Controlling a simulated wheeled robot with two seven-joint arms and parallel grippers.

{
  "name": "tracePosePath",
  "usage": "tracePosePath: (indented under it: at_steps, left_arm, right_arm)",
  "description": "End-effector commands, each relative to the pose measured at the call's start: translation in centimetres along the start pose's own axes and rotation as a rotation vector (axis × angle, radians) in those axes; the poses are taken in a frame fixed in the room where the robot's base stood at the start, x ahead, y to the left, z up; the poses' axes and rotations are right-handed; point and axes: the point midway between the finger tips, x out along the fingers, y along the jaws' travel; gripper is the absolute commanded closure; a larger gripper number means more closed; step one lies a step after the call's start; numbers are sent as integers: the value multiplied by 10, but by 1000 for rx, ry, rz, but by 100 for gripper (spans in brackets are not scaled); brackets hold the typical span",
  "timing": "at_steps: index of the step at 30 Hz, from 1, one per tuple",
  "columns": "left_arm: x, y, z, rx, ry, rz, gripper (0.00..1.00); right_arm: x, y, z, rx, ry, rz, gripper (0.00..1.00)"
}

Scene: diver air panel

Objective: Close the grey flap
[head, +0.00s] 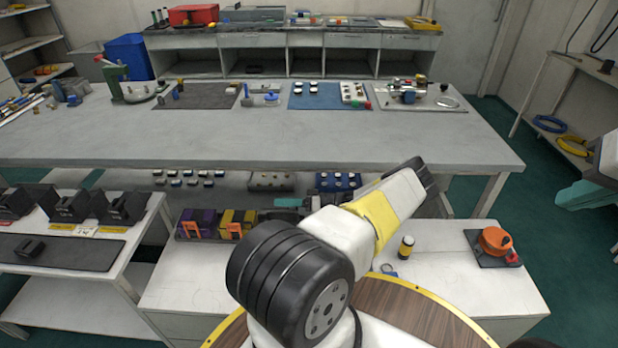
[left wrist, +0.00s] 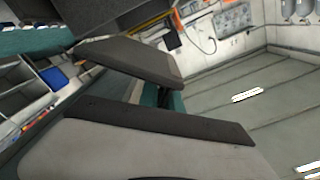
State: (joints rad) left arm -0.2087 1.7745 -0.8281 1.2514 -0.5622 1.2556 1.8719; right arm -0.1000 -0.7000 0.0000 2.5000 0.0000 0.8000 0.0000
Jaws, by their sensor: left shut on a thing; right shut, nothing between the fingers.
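I cannot make out a grey flap in either view. My left gripper (head: 424,172) is in the head view, at the end of my white arm with the yellow band. It is past the front edge of the long grey bench, above the low white table. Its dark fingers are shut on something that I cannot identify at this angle. In the left wrist view, dark grey slab-like shapes fill the near part, and what lies between the fingers is not clear.
The grey bench (head: 250,135) carries a dark mat (head: 205,97), a blue mat (head: 328,103) and a metal fitting (head: 410,90). On the low white table (head: 475,290) are a yellow-black cylinder (head: 406,247) and an orange reel (head: 495,241). Black holders (head: 70,207) stand at left.

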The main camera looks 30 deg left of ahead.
Motion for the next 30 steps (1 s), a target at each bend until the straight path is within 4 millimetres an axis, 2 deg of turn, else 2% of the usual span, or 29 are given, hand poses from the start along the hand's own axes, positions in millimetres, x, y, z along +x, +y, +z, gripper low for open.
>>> tracePosePath:
  at_steps: [7,21,30]
  left_arm:
    - [0,-8,20,-192,2,2,100]
    - [1,-12,52,-192,1,1,100]
    - [0,-12,62,-190,-1,1,100]
  right_arm:
    - [0,0,0,0,0,0,100]
    - [0,0,0,0,0,0,100]
    - [0,0,0,0,0,0,100]
